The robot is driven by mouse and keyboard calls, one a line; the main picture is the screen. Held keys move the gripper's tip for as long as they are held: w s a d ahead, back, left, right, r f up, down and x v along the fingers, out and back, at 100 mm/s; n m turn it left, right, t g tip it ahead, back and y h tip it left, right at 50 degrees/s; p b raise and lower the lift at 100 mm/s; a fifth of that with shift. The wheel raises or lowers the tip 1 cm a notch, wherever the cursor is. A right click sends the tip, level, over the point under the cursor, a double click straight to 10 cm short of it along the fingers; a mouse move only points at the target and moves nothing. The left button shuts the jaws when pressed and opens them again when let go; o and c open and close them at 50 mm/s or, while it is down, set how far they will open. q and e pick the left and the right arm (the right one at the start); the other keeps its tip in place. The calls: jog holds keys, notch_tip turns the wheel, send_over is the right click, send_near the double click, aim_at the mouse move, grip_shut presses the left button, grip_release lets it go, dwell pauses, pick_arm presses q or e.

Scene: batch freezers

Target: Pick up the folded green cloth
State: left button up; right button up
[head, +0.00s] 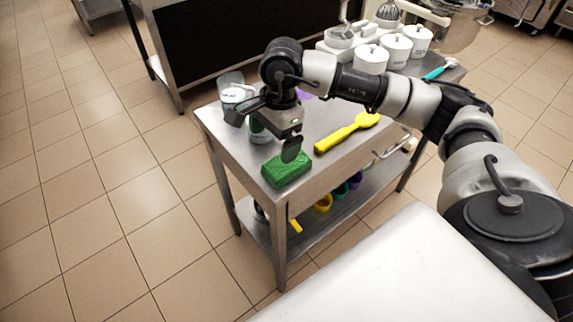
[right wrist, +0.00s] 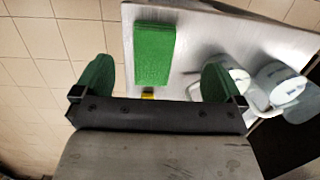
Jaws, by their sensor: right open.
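The folded green cloth (head: 287,169) is a thick rectangular block lying on the steel table, by its near corner. In the right wrist view the cloth (right wrist: 154,53) lies beyond the fingertips, roughly centred between them. My right gripper (head: 263,133) is open and empty, with its jaws spread wide. It hangs above the table, just behind and to the left of the cloth in the head view, apart from it. Its fingers look green in the right wrist view (right wrist: 157,78). My left gripper is not in view.
A yellow spatula-like tool (head: 347,133) lies right of the cloth. Clear containers (head: 235,96) stand behind the gripper at the far left corner. White lidded canisters (head: 397,50) stand at the table's far end. Coloured items sit on the lower shelf (head: 335,208).

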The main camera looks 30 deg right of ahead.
aim_at(278, 174)
jog(key=d+h, duration=0.1)
jog(key=d, duration=0.2)
jog(key=shift+w+d+r+h, duration=0.1)
jog(key=shift+d+r+h, duration=0.05)
jog(key=shift+h, duration=0.25)
notch_tip(278, 174, down, 5)
jog(key=shift+r, duration=0.15)
jog(key=f, duration=0.3)
jog(key=f+p, duration=0.1)
jog(key=f, duration=0.1)
jog(key=shift+s+f, duration=0.25)
jog(key=shift+f, duration=0.05)
jog(key=shift+c, duration=0.2)
jog(key=c, duration=0.9)
